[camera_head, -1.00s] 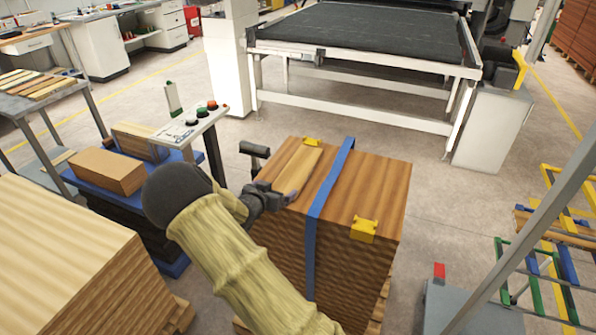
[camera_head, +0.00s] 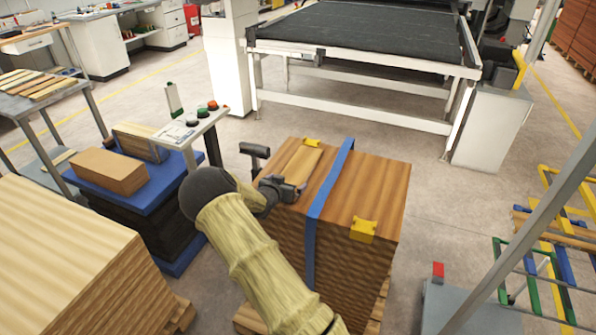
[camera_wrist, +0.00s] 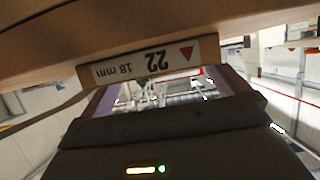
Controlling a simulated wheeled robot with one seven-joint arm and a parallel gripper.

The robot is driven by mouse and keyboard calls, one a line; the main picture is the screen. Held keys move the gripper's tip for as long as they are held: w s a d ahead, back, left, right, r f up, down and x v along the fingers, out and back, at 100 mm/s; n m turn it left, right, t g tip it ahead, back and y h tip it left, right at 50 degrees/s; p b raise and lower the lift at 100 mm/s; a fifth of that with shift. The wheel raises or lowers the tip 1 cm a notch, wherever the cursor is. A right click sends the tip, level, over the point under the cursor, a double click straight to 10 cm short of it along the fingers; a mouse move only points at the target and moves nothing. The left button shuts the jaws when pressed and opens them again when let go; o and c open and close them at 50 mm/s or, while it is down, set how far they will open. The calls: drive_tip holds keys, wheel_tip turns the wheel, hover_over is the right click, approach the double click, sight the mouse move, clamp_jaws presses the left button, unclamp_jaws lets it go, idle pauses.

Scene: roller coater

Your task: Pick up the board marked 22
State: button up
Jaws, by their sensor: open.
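The board marked 22 (camera_wrist: 150,62) shows its labelled end in the wrist view, with the print "22" and "18 mm" and a red triangle upside down. In the head view a light narrow board (camera_head: 301,166) lies on top of the strapped brown stack, left of the blue strap; its near end is partly hidden by my gripper. My gripper (camera_head: 298,190) is at that near end. In the wrist view my gripper (camera_wrist: 156,92) is open, its purple-padded fingers to either side with the labelled end just ahead of them. Whether they touch the board I cannot tell.
The brown stack (camera_head: 375,195) has a blue strap (camera_head: 327,190) and yellow corner pieces (camera_head: 363,230). A black-handled tool (camera_head: 254,150) stands at its left edge. A control panel (camera_head: 190,125) is behind my arm. A pale board stack (camera_head: 60,250) is at left.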

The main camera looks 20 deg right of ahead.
sight(291, 180)
drive_tip(key=x, duration=0.3)
drive_tip(key=shift+d, duration=0.1)
idle(0.3)
drive_tip(key=c, duration=1)
wheel_tip(291, 180, up, 10)
drive_tip(key=shift+r, duration=0.1)
drive_tip(key=shift+c, duration=0.2)
